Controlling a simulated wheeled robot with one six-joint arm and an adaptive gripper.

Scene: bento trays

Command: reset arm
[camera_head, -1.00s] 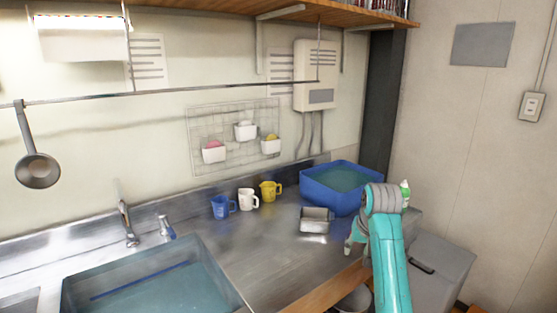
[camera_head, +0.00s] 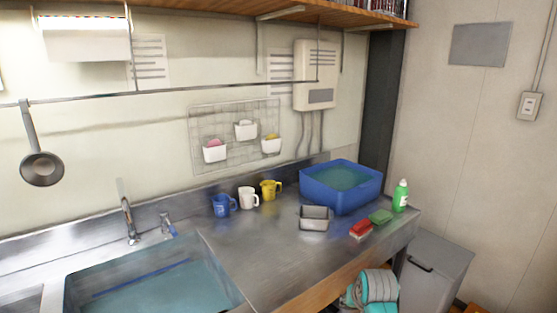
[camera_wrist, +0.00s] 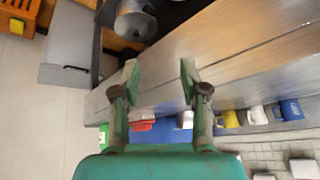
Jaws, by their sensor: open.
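My gripper (camera_wrist: 160,75) is open, with its two green fingers apart and nothing between them in the wrist view. It is in front of the counter's wooden front edge, with the counter beyond the fingers. In the head view my teal and grey arm shows low at the bottom right, below the counter's front edge, and the fingertips cannot be made out clearly there. The counter (camera_head: 265,255) carries a blue tub (camera_head: 320,192), a metal tin (camera_head: 314,224), a red sponge (camera_head: 361,229), a green sponge (camera_head: 381,216) and a green bottle (camera_head: 401,196).
Blue (camera_head: 221,206), white (camera_head: 248,198) and yellow (camera_head: 268,190) mugs stand along the wall. A sink (camera_head: 215,262) is at the left. A grey bin (camera_head: 440,262) stands right of the counter. A metal pot (camera_wrist: 135,22) shows in the wrist view.

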